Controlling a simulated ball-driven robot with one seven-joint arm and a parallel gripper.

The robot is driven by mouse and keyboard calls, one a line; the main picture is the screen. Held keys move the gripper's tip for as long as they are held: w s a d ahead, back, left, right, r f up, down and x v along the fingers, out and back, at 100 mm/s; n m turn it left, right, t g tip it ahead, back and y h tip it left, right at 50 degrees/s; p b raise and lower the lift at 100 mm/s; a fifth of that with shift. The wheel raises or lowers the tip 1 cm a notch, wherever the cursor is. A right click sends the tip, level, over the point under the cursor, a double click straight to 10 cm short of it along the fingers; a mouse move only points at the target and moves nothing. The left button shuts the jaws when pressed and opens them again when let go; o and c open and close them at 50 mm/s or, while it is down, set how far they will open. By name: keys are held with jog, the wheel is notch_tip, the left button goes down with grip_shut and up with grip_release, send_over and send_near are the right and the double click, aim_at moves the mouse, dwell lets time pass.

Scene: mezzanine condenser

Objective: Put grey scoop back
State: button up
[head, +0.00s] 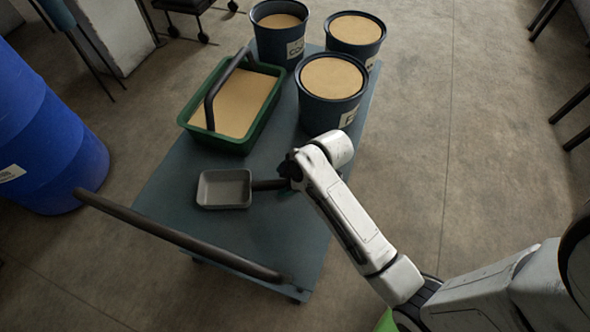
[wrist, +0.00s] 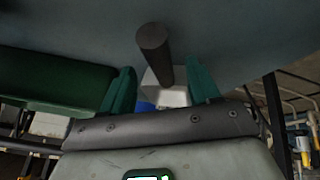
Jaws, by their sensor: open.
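The grey scoop (head: 224,188) lies on the blue-grey cart top (head: 225,235), its shallow square pan to the left and its dark handle (head: 268,185) pointing right toward my gripper. My gripper (head: 285,186) is at the end of the handle, low over the cart, partly hidden by my wrist in the head view. In the wrist view the green fingers of my gripper (wrist: 163,82) are apart, with the dark round handle (wrist: 154,48) between them. Gaps show on both sides of the handle. The pan is mostly hidden behind the handle there.
A green tray (head: 184,122) with tan contents and a dark arched handle stands behind the scoop. Several dark tubs (head: 333,112) of tan material stand at the cart's far end. The cart's push bar (head: 175,236) crosses the near left. A blue barrel (head: 45,140) stands left.

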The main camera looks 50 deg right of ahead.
jog(key=v, duration=0.8)
jog(key=s+a+f+m+g+h, duration=0.1)
jog(key=s+a+m+g, duration=0.1)
jog(key=s+m, duration=0.2)
jog(key=s+a+f+m+g+h, duration=0.1)
jog(key=s+m, duration=0.4)
jog(key=s, duration=0.5)
jog(key=shift+s+a+g+p, duration=0.25)
jog(key=shift+a+g+p, duration=0.1)
jog(key=shift+a+g, duration=0.4)
